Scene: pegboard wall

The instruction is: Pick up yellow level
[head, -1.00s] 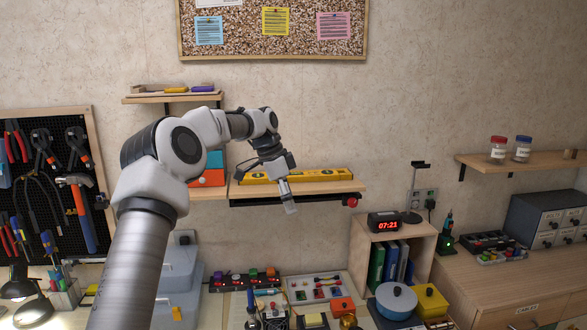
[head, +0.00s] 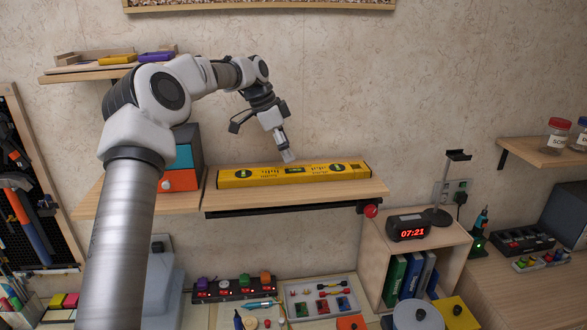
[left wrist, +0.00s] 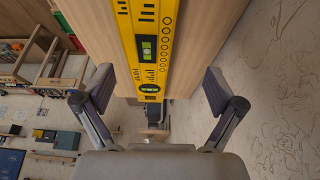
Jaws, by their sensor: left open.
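The yellow level (head: 240,176) lies along a wooden wall shelf (head: 230,203), its long side facing me. Green vials show in its face. My left gripper (head: 289,157) hangs just above and behind the middle of the level, pointing down. In the left wrist view my left gripper (left wrist: 158,98) is open, its two fingers wide apart. There the level (left wrist: 150,45) runs between the fingers' lines, beyond the tips, and nothing is held. Whether a finger touches the level cannot be told. My right gripper is not in view.
A stacked drawer box (head: 180,180) stands left of the level. A higher shelf (head: 75,72) holds a tray. A red knob (head: 370,211) sits under the shelf's right end. A clock (head: 408,228) and lamp (head: 440,215) stand lower right.

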